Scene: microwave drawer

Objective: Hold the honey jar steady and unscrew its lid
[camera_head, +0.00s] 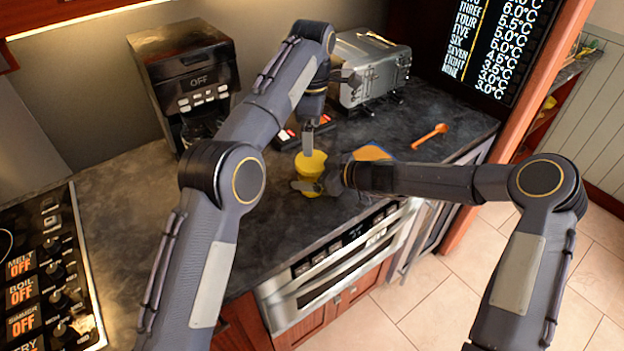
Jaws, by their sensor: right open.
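The honey jar (312,161) is yellow and stands upright on the dark countertop near its front edge. Its wider top shows as the lid; the lower part is partly hidden by my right gripper. My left gripper (308,138) points down from above, with its fingertips at the lid's top. I cannot tell whether its fingers are apart or closed, or whether they touch the lid. My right gripper (308,187) reaches in from the right at the jar's lower body, with its jaws open and a finger showing at the jar's front left.
A coffee maker (186,75) and a silver toaster (372,68) stand at the back. An orange spoon (430,136) lies to the right. An orange and blue item (371,153) sits behind my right forearm. A stove (45,270) is at left; a drawer appliance (335,265) is below the counter.

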